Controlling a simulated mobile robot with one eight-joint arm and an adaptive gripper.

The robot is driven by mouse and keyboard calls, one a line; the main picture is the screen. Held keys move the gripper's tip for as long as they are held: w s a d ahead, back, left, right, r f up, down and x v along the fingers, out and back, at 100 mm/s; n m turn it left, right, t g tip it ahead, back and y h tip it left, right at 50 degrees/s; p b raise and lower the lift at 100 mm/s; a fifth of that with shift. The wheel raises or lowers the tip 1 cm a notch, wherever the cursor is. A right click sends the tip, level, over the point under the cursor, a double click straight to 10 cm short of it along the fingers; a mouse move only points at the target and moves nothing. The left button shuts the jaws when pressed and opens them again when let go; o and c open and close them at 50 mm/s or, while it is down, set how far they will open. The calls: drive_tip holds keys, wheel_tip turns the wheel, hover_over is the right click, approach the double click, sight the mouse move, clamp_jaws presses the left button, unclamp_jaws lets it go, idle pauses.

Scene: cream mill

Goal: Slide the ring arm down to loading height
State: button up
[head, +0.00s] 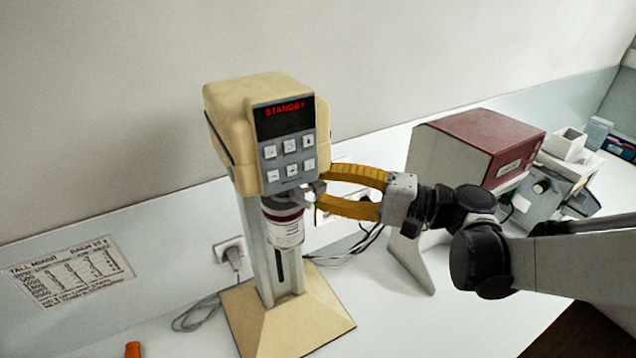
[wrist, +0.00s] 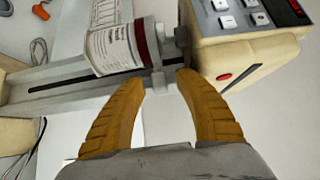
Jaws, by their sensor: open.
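The cream mixer (head: 258,125) stands upright, its display reading STANDBY above several buttons. A white labelled cylinder with a dark red band (head: 286,232) sits under its head, in front of the slotted grey column (head: 262,270). The cylinder also shows in the wrist view (wrist: 112,48). A small grey bracket (wrist: 158,82) beside the cylinder's banded end looks like part of the ring arm; the ring itself I cannot make out clearly. My gripper (head: 320,187) is open, its orange fingers pointing at the bracket from the right. In the wrist view the bracket lies at the gap between the fingertips; contact cannot be told.
The mixer's cream base (head: 285,325) rests on the white counter. A red-topped grey machine (head: 470,150) stands behind my arm at the right. A cable runs to a wall socket (head: 230,250). An orange object (head: 132,349) lies at the front left.

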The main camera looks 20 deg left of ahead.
drive_tip(key=shift+a, duration=0.5)
drive_tip(key=shift+c, duration=0.5)
clamp_jaws()
drive_tip(key=shift+d, duration=0.1)
wheel_tip(320, 180, down, 3)
drive_tip(key=shift+r+b, duration=0.2)
drive_tip(key=shift+b, duration=1.05)
